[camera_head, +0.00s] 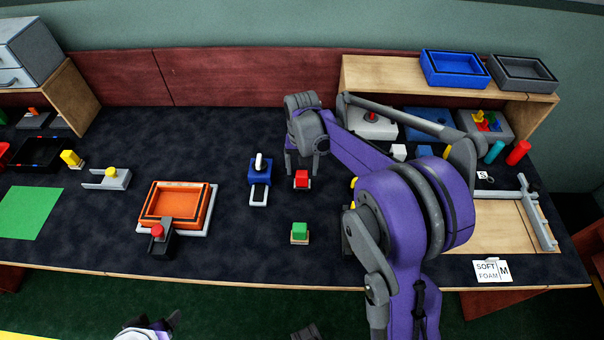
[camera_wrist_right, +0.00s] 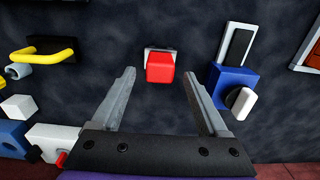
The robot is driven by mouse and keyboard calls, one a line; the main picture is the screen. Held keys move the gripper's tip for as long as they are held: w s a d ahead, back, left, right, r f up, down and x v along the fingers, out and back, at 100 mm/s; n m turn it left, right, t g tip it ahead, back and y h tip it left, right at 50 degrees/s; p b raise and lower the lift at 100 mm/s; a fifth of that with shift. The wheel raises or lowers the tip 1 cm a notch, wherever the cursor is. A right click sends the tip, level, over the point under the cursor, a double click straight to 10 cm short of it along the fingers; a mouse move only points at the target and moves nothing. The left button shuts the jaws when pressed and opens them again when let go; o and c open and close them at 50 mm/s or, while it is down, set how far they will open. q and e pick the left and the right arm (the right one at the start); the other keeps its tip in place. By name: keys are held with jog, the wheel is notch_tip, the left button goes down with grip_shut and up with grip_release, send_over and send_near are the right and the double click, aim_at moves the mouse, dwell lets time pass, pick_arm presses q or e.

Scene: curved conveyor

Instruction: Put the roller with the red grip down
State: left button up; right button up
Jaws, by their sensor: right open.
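My right gripper (camera_head: 304,172) is open, with its fingers pointing down over the middle of the table. I cannot tell whether this is the roller's red grip; no roller with a red grip is clearly visible.
A blue block with a white knob (camera_head: 260,172) stands close left of the gripper. A green block (camera_head: 300,231) is nearer the front. An orange tray (camera_head: 151,206) sits left. In the wrist view a yellow handle (camera_wrist_right: 45,55) shows at left. My right arm hides part of the table.

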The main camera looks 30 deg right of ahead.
notch_tip(320, 180, up, 8)
jog(key=f, duration=0.1)
jog(key=s+a+f+n+t, duration=0.1)
jog(key=s+a, duration=0.4)
jog(key=s, duration=0.6)
jog(key=s+a+f+n+t, duration=0.2)
jog(key=s+a+n+t, duration=0.2)
jog(key=s, duration=0.7)
jog(key=shift+s+a+n, duration=0.15)
jog(key=shift+a+n, duration=0.55)
jog(key=shift+f, duration=0.1)
jog(key=r+p, duration=0.2)
jog(key=w+r+p, duration=0.1)
jog(key=r+p, duration=0.1)
jog(key=shift+r, duration=0.15)
